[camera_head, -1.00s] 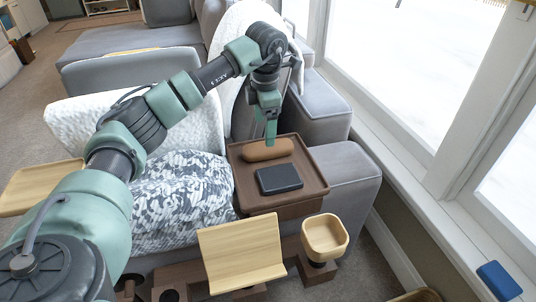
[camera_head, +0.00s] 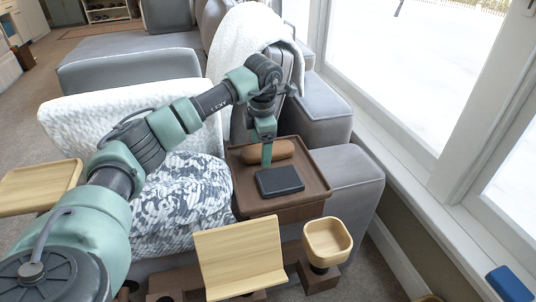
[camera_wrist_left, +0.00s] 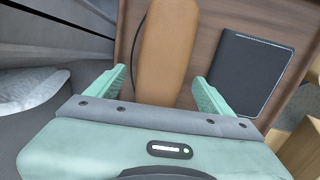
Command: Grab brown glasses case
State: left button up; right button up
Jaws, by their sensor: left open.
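The brown glasses case (camera_head: 283,149) lies on a dark brown wooden tray (camera_head: 315,187) on the grey sofa. In the left wrist view the case (camera_wrist_left: 166,45) runs away from between the two green fingers, and the gripper (camera_wrist_left: 155,92) is open, with a finger on either side of the case's near end. The fingers do not visibly press on it. My right gripper is not in view.
A dark notebook-like item (camera_head: 279,181) lies on the tray close to the case, also in the left wrist view (camera_wrist_left: 250,72). A patterned cushion (camera_head: 180,200) is left of the tray. A wooden bowl (camera_head: 327,241) and a wooden stand (camera_head: 240,258) are in front. Windows line the right.

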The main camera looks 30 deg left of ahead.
pick_arm(q)
jog(key=shift+f, duration=0.2)
jog(key=c, duration=1.5)
jog(key=shift+r, duration=0.1)
